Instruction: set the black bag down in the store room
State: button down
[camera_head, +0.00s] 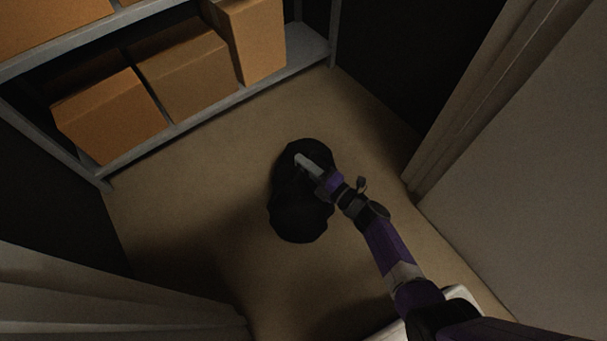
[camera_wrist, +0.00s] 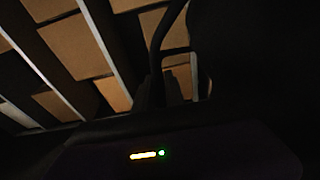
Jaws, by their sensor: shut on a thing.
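The black bag (camera_head: 296,218) is in the middle of the store room in the head view, over the tan floor. I cannot tell from above whether it touches the floor. My gripper (camera_head: 301,160) is at the bag's upper part and is shut on it. In the wrist view my gripper (camera_wrist: 172,88) is a dark shape, and the bag is too dark to make out there. The store room floor (camera_head: 190,215) is bare around the bag.
A grey metal shelf (camera_head: 230,98) with several cardboard boxes (camera_head: 190,70) stands along the back left. The door frame (camera_head: 470,95) and pale wall (camera_head: 540,190) are close on the right of my arm. A pale edge (camera_head: 110,300) is at lower left. Floor is free left of the bag.

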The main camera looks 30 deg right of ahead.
jog(key=shift+f+b, duration=1.5)
jog(key=shift+f, duration=0.55)
jog(key=shift+w+f, duration=0.1)
jog(key=shift+f, duration=0.05)
jog(key=c, duration=1.4)
grip_release()
jog(key=shift+f, duration=0.15)
jog(key=p+v, duration=0.3)
jog(key=v, duration=0.7)
jog(key=shift+s+d, duration=0.1)
jog(key=shift+s, duration=0.3)
jog(key=shift+s+d+p, duration=0.25)
jog(key=shift+s+p, duration=0.1)
jog(key=shift+s, duration=0.3)
